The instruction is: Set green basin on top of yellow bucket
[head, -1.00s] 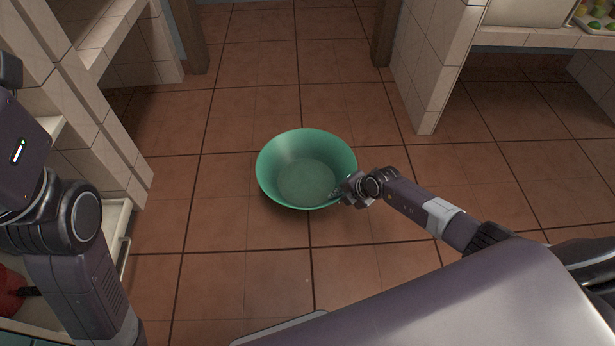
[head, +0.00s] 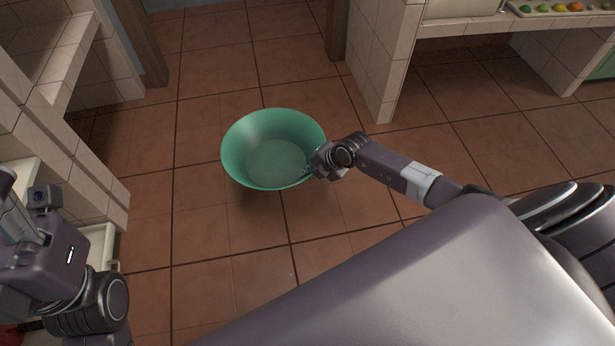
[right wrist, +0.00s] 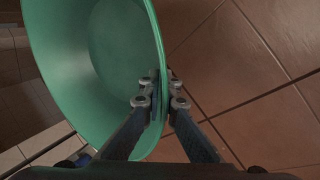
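The green basin (head: 274,150) is a wide, empty round bowl in the middle of the head view, held upright above the tiled floor. My right gripper (head: 309,171) is shut on its near right rim. In the right wrist view the fingers (right wrist: 160,98) pinch the wall of the basin (right wrist: 95,60), one inside and one outside. My left arm is at the left edge of the head view; its gripper (head: 20,215) is only partly in view and its fingertips cannot be made out. No yellow bucket shows in these frames.
Tiled counters stand on the left (head: 60,140) and at the upper right (head: 385,60). A tray (head: 560,10) with several colored round items lies on the right counter. The brown tiled floor (head: 225,260) around the basin is clear.

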